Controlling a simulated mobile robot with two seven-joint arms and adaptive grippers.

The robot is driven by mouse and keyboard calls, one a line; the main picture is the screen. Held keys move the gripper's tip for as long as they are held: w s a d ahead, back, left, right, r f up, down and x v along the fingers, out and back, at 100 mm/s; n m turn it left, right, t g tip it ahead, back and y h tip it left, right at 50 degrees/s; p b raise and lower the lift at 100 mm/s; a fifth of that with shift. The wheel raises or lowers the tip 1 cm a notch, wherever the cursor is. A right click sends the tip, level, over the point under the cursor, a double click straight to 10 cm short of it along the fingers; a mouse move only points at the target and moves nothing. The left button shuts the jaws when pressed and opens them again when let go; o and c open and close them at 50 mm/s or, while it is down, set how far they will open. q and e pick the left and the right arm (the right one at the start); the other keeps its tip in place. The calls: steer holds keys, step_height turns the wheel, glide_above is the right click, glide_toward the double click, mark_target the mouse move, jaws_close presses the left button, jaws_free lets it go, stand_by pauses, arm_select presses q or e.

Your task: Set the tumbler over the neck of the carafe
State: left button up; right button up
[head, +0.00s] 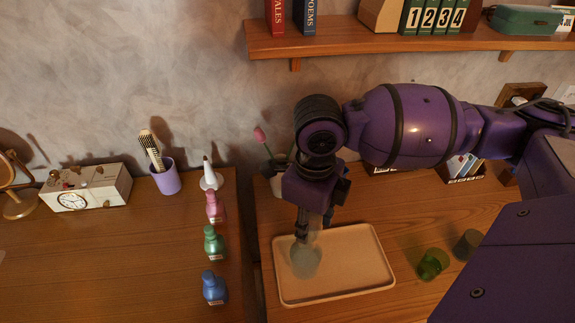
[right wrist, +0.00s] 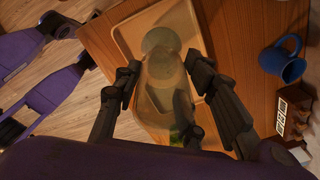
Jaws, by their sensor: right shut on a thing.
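The carafe (head: 305,263) is clear grey-green glass. It stands toward the left end of the tan tray and also shows in the right wrist view (right wrist: 160,40). My right gripper (head: 315,226) points down just above the carafe's body. It is shut on a clear, faint glass thing, which looks like the tumbler (right wrist: 165,72), between its fingers in the right wrist view. The tumbler and the carafe's neck overlap in both views, so I cannot tell whether the tumbler is around the neck or above it. My left gripper is not in view.
The tray (head: 350,270) is bare on its right. Two green glasses (head: 432,264) stand right of it. A blue mug (right wrist: 283,60) shows in the right wrist view. Small bottles (head: 214,243) line the left cabinet's edge, beside a gap. A shelf (head: 400,42) hangs above.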

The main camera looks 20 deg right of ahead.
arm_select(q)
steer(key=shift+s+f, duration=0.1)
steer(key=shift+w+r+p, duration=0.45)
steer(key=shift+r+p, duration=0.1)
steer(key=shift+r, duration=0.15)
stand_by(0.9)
arm_select(e)
steer(key=shift+f, duration=0.1)
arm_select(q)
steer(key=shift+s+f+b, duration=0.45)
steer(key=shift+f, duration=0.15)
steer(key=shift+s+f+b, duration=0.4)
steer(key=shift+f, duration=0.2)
arm_select(e)
steer(key=shift+f, duration=3)
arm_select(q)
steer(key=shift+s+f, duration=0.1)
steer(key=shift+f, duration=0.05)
arm_select(e)
steer(key=shift+f, duration=0.5)
steer(key=o, duration=1.3)
steer(key=shift+r, duration=0.1)
step_height(320, 180, up, 12)
steer(key=shift+f, duration=0.1)
